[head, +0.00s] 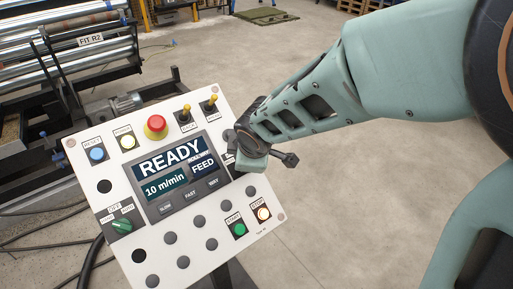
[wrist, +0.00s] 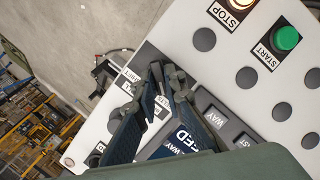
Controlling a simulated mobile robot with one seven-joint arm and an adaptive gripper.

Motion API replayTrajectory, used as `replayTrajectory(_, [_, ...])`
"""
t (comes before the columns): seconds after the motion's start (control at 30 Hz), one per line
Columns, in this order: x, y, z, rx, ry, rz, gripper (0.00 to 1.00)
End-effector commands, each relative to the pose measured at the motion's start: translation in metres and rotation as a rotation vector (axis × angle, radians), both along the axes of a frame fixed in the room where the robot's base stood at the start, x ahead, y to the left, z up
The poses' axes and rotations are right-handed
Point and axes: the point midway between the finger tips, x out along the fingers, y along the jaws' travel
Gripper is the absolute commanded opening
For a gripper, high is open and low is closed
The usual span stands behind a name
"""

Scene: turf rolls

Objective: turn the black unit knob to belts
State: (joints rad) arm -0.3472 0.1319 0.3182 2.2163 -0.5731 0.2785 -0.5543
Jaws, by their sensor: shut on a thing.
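The white control panel (head: 142,232) stands tilted in front of me in the head view. My gripper (head: 236,160) is at the panel's right side, just right of the display (head: 183,172), and hides the black unit knob there. In the wrist view my gripper (wrist: 165,80) has its fingertips close together on the knob, which is mostly hidden between them. Part of the knob's dark plate (wrist: 148,56) and small white labels show around the fingers. Which label the knob points at cannot be told. The display reads READY, 10 m/min and ROLLWAY FEED.
A roller machine (head: 65,60) stands behind left. The floor at right is clear.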

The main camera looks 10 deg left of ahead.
Motion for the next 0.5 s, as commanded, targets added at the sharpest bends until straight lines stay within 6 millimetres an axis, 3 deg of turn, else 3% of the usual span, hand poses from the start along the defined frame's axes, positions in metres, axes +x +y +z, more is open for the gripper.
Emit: replayTrajectory(0.5, [-0.0011,-0.0013,-0.0022,-0.058,-0.061,0.1,0.0])
